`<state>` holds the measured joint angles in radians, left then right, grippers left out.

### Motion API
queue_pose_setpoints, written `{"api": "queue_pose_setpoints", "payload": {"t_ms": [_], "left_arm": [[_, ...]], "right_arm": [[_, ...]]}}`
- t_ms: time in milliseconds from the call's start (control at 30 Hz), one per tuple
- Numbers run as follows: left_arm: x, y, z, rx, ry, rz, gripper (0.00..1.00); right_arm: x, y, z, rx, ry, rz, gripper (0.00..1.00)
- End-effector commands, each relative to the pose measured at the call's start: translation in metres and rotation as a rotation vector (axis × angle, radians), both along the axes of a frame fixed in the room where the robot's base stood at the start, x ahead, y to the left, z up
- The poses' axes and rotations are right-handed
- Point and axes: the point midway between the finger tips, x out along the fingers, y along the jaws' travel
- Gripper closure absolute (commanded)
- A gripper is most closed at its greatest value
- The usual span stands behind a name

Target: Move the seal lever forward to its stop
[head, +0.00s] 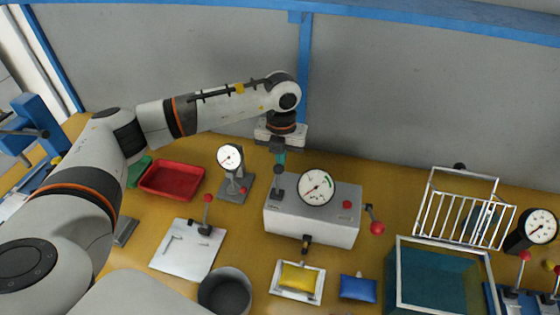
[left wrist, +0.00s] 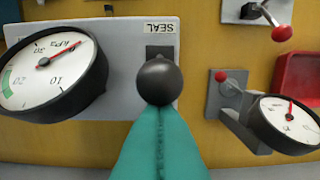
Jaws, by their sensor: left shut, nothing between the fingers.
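The seal lever (head: 278,182) stands at the left end of the top of a grey box (head: 311,230). In the left wrist view its round black knob (left wrist: 158,79) is in the middle, below the SEAL label (left wrist: 160,27) and a dark slot. My left gripper (head: 280,158) comes down from above at the lever's far side. Its teal fingers (left wrist: 160,115) are shut with nothing between them, and their tips are right at the knob. I cannot tell whether they touch it. The knob hides part of the slot. My right gripper is not in view.
The box carries a round gauge (head: 317,187) and a red button (head: 347,204). A small gauge stand (head: 230,158) and a red tray (head: 171,181) are to the left. A red-knobbed lever (head: 376,228) is close on the right. A blue post (head: 305,65) stands behind.

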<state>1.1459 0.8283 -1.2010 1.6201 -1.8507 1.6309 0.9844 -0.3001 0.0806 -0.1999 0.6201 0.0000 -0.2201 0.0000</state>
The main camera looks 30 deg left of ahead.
Motion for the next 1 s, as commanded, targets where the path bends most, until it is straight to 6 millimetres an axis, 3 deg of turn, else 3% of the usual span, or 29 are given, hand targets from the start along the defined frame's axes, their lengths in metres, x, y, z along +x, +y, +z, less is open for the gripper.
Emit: {"api": "queue_pose_setpoints", "payload": {"t_ms": [1000], "left_arm": [[-0.019, -0.005, 0.002, 0.000, 0.000, 0.000, 1.00]], "right_arm": [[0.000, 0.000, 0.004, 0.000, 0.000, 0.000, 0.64]]}}
